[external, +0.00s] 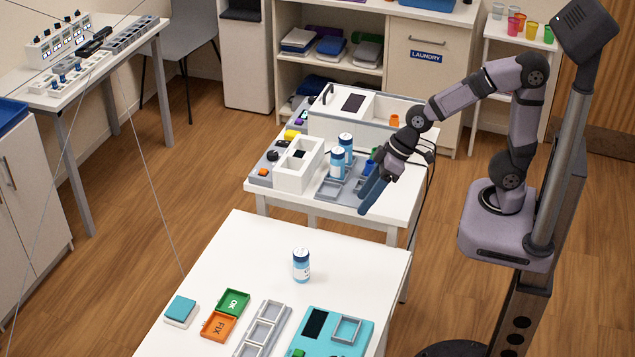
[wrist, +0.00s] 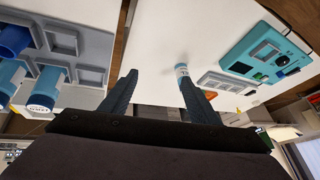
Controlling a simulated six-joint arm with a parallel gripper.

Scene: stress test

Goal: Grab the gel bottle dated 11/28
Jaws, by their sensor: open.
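Two blue gel bottles with dark caps and white labels, a rear one (external: 346,147) and a front one (external: 337,164), stand upright in a grey tray (external: 327,190) on the far table. A third bottle (external: 301,267) stands alone on the near white table. In the wrist view my open fingers (wrist: 157,79) show the lone bottle (wrist: 182,71) beyond the right fingertip. Tray bottles (wrist: 47,88) show at left. No date is readable.
The near table holds a green OK tray (external: 233,301), an orange FIX tray (external: 218,327), a grey slotted rack (external: 264,328) and a teal panel (external: 318,325). A white box (external: 298,163) stands left of the tray bottles. Space around the lone bottle is clear.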

